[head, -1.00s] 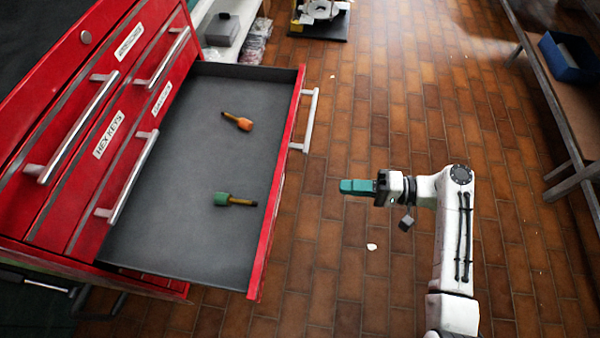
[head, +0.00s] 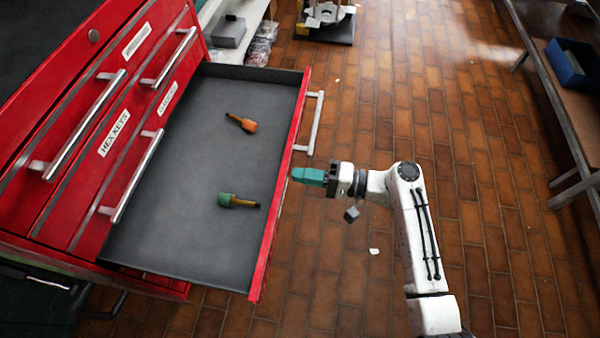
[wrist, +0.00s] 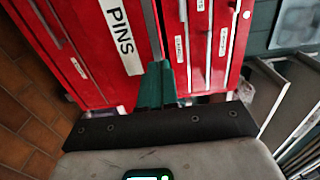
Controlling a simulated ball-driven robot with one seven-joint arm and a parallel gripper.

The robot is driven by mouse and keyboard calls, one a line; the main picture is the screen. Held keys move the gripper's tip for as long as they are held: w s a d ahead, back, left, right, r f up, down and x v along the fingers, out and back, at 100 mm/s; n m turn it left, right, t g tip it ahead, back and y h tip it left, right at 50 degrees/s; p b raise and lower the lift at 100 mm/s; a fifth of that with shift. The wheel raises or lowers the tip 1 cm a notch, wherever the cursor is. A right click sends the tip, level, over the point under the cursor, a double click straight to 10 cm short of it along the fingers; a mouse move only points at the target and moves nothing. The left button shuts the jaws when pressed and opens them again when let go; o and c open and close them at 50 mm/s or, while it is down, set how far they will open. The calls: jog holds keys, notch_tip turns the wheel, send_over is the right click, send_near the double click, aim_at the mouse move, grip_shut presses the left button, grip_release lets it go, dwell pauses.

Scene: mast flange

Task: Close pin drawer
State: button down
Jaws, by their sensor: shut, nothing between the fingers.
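The open drawer (head: 190,225) of the red tool cabinet is pulled far out to the right in the head view. Its grey floor holds an orange-handled tool (head: 241,123) and a green-handled tool (head: 238,201). Its front carries a silver bar handle (head: 316,125). In the wrist view a red front with a "PINS" label (wrist: 121,36) is close ahead. My gripper (head: 297,174), with teal fingers, is shut and empty. It is just right of the drawer front, below the handle in the picture; whether it touches is unclear. The fingers also show in the wrist view (wrist: 158,75).
A shelf with a grey box (head: 229,31) stands behind. A bench with a blue bin (head: 567,62) is at right. The tiled floor between is mostly clear.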

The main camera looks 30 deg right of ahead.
jog(key=shift+w+a, duration=0.3)
jog(key=shift+a, duration=0.15)
jog(key=b, duration=0.9)
send_over(189, 170)
